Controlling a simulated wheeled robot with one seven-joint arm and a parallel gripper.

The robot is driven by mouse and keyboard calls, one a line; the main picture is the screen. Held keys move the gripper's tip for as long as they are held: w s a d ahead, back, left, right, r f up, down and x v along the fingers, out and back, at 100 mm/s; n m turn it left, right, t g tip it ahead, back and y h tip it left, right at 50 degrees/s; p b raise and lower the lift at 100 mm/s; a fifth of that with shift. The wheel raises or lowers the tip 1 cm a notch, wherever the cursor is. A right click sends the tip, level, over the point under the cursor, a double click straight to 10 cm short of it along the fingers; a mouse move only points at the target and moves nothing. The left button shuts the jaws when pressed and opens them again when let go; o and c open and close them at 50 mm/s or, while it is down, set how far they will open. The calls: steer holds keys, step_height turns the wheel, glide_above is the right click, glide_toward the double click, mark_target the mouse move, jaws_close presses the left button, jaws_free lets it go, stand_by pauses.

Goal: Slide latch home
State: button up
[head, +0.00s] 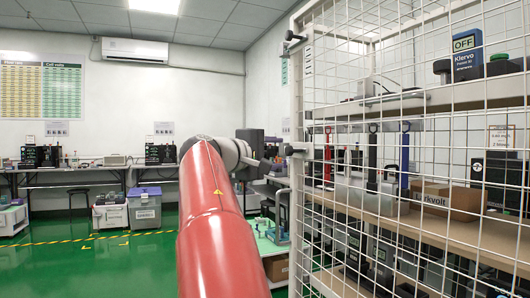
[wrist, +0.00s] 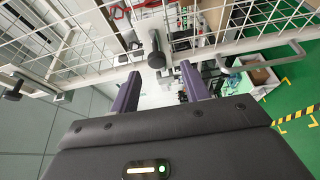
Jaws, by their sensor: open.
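The wire cage (head: 420,150) fills the right of the head view, with a pale upright frame post (head: 297,100) at its near left corner. A dark latch knob (head: 291,149) sits midway up this post, and a similar dark fitting (head: 291,38) sits higher. In the wrist view a dark knob (wrist: 156,58) on a short stem stands at the pale frame bar. My gripper (wrist: 160,70) is open, with its two purple fingers apart. The knob shows between and just beyond the fingertips; contact cannot be told.
Inside the cage, shelves hold a cardboard box (head: 447,199), a blue tester marked OFF (head: 467,54) and several other devices. Another dark knob (wrist: 14,89) is at the far left of the wrist view. A grey bin (head: 145,207) stands at left; the green floor there is open.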

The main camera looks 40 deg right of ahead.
mark_target(287, 151)
steer(key=shift+w+d+r, duration=0.1)
steer(key=shift+d+r, duration=0.15)
steer(key=d+p, duration=0.2)
steer(key=d, duration=0.4)
steer(key=shift+w+d, duration=0.2)
steer(key=shift+d, duration=0.4)
jaws_close()
